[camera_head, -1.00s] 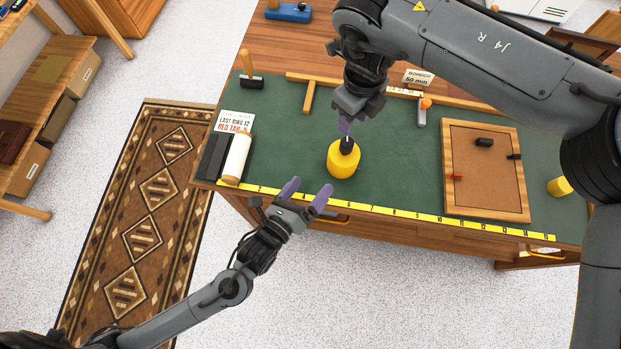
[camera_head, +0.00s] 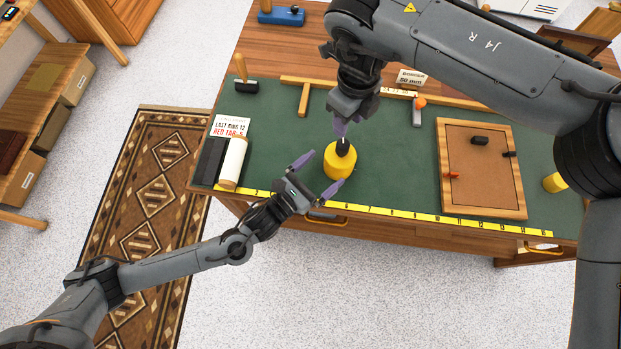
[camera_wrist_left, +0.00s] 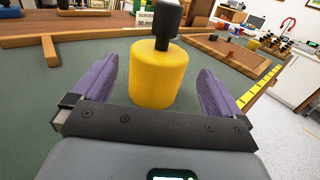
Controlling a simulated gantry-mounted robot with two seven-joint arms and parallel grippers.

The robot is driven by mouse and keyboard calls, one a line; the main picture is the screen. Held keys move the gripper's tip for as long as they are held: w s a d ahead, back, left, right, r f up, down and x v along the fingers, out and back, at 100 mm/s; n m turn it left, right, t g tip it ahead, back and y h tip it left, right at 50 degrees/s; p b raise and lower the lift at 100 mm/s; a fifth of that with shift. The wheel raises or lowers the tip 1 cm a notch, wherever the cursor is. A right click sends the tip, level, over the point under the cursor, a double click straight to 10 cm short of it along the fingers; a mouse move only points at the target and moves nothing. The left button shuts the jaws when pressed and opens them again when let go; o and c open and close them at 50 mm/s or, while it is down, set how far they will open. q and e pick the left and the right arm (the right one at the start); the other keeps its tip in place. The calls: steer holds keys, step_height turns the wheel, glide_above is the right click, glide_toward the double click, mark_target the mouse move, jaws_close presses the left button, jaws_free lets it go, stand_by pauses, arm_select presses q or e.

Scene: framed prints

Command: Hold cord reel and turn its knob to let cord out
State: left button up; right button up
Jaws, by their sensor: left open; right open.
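The cord reel is a yellow cylinder (camera_head: 340,164) standing upright on the green mat, with a black knob (camera_head: 343,147) on top. In the left wrist view the yellow reel (camera_wrist_left: 160,78) stands ahead, between the purple fingers, and its black knob (camera_wrist_left: 167,20) reaches the top edge. My left gripper (camera_head: 323,172) is open, its fingers reaching toward the reel from the lower left. My right gripper (camera_head: 341,127) points down just above the knob; its purple fingers overlap in the head view, and it holds nothing that I can see.
A yellow measuring tape (camera_head: 400,214) runs along the bench's front edge. A framed board (camera_head: 486,190) lies to the right, with small parts on it. A white roll (camera_head: 232,160) and a card (camera_head: 231,126) lie at the left. A wooden T-square (camera_head: 304,98) lies behind.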

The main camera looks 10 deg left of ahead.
mark_target(352, 146)
arm_select(q)
steer(key=shift+x, duration=3.2)
steer(key=shift+c, duration=0.5)
